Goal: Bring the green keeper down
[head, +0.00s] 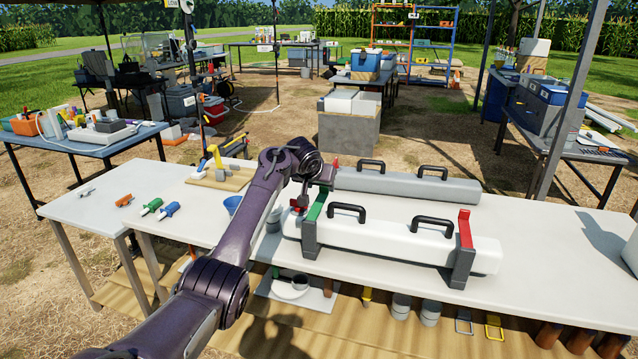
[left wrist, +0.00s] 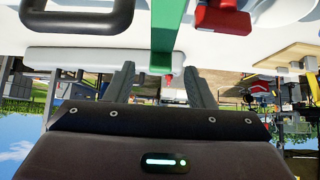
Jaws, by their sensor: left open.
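The green keeper (head: 317,206) stands raised at the left end of the white tube with black handles (head: 385,240), on a grey bracket. In the left wrist view the green keeper (left wrist: 168,35) reaches down from the top edge, and its end lies between my fingers in the picture. My left gripper (left wrist: 158,72) is open, one finger on each side of the keeper; I cannot tell whether either touches it. In the head view my left gripper (head: 304,192) is close beside the keeper, partly hidden by my arm. My right gripper is not in view.
A red keeper (head: 465,228) stands upright on the right bracket. A grey tube (head: 405,187) with handles lies behind. Blue and green-handled tools (head: 152,207) and a wooden board (head: 222,178) lie left on the white table (head: 555,262).

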